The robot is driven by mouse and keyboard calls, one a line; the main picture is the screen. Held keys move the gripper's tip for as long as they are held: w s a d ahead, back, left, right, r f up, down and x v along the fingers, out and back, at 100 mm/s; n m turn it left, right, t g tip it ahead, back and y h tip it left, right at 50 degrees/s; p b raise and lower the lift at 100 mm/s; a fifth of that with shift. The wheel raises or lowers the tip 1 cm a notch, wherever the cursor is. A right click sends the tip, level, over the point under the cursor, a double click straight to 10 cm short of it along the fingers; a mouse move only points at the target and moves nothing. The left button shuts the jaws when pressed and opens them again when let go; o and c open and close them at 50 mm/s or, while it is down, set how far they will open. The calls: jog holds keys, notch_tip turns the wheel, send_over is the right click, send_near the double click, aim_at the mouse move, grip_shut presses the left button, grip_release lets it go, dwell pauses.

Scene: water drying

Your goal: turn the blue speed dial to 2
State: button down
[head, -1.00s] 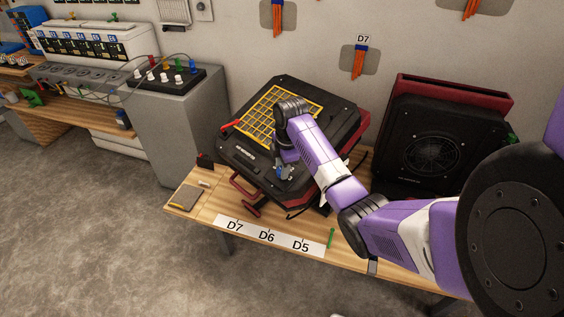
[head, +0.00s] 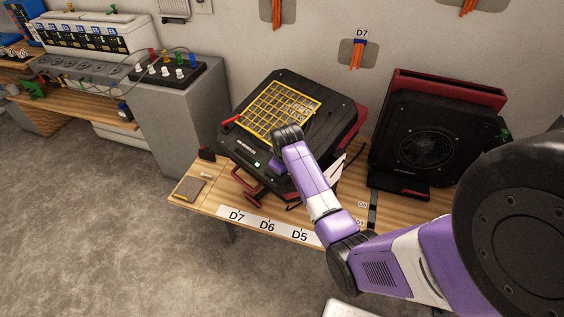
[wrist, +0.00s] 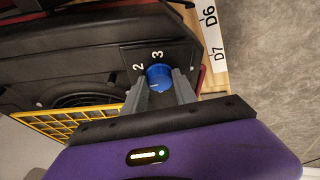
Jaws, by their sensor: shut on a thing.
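The blue speed dial (wrist: 159,77) shows in the wrist view on the machine's black panel, with the white numbers 2 and 3 printed beside it. My gripper (wrist: 161,82) has one grey finger on each side of the dial and is shut on it. Which number the dial points to, I cannot tell. In the head view my gripper (head: 278,167) is at the front panel of the black machine (head: 318,125) with the yellow grille (head: 276,108). My wrist hides the dial there. A small green light (head: 257,164) glows on that panel.
The machine stands on a wooden table (head: 205,205) with a label strip (head: 268,227) reading D7, D6, D5 at the front edge. A second black fan unit (head: 432,145) stands to its right. A grey cabinet (head: 173,125) is at the left.

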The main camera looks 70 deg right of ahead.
jog(key=m, duration=0.1)
jog(key=m+h, duration=0.1)
jog(key=m, duration=0.1)
jog(key=shift+a+f+m, duration=0.1)
jog(key=shift+a+m, duration=0.1)
jog(key=shift+m, duration=0.1)
jog(key=shift+w+m+g+h+b, duration=0.15)
jog(key=shift+m+g+h+b, duration=0.35)
jog(key=shift+m, duration=1.4)
jog(key=c, duration=1)
grip_release()
jog(key=w+v, duration=0.1)
jog(key=v, duration=0.6)
jog(key=shift+s+a+r, duration=0.3)
jog(key=shift+s+a, duration=0.1)
jog(key=shift+s, duration=0.1)
